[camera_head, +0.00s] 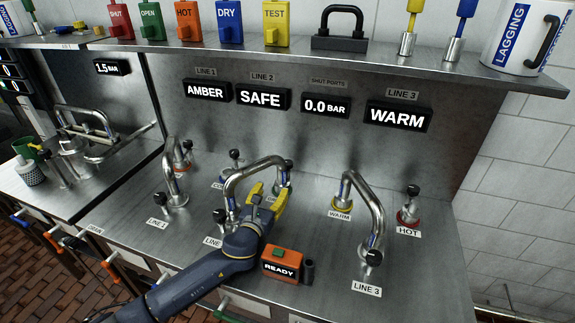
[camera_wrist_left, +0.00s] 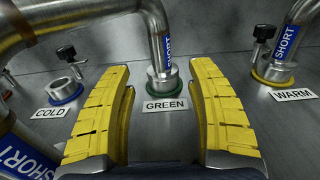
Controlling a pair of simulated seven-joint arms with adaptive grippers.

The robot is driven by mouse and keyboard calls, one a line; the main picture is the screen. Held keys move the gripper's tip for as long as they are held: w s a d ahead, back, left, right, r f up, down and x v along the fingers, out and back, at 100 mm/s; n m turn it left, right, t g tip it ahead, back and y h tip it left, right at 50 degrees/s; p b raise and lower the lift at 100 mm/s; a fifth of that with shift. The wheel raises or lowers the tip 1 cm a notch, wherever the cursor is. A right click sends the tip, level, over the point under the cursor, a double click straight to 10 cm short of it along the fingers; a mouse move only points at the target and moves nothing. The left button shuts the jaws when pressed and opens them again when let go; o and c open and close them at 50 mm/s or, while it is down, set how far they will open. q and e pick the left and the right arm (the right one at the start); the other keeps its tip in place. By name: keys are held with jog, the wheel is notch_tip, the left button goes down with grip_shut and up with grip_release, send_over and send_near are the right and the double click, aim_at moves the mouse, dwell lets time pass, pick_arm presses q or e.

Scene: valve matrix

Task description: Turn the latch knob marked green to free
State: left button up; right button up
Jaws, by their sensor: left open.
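The green-ringed port (camera_wrist_left: 163,88) sits behind its GREEN label (camera_wrist_left: 165,105) in the left wrist view, with the end of a bent steel pipe (camera_wrist_left: 160,45) standing in it. In the head view this pipe (camera_head: 252,168) arches over the counter from the LINE 2 side. A black knob (camera_head: 288,164) shows just behind the pipe's green end; the pipe hides the green knob in the wrist view. My left gripper (camera_head: 269,198) is open and empty, its yellow fingers on either side of the green port's label in the wrist view (camera_wrist_left: 163,88). My right gripper is not in view.
The COLD port (camera_wrist_left: 64,90) with its black knob is left of green; the WARM port (camera_wrist_left: 275,68) is right. The LINE 3 pipe (camera_head: 371,205) and red HOT port (camera_head: 409,216) stand farther right. An orange READY box (camera_head: 285,264) is beside my left arm.

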aim_at(288, 162)
pick_arm(q)
jog(key=x, duration=1.6)
jog(key=shift+r, duration=0.1)
grip_shut()
jog(key=shift+n+t+y, duration=0.3)
jog(key=shift+n+y, duration=0.5)
jog(key=shift+y, duration=0.4)
jog(key=shift+r, duration=0.1)
jog(key=shift+c, duration=0.3)
grip_release()
jog(key=shift+w, duration=0.1)
jog(key=shift+r, duration=0.1)
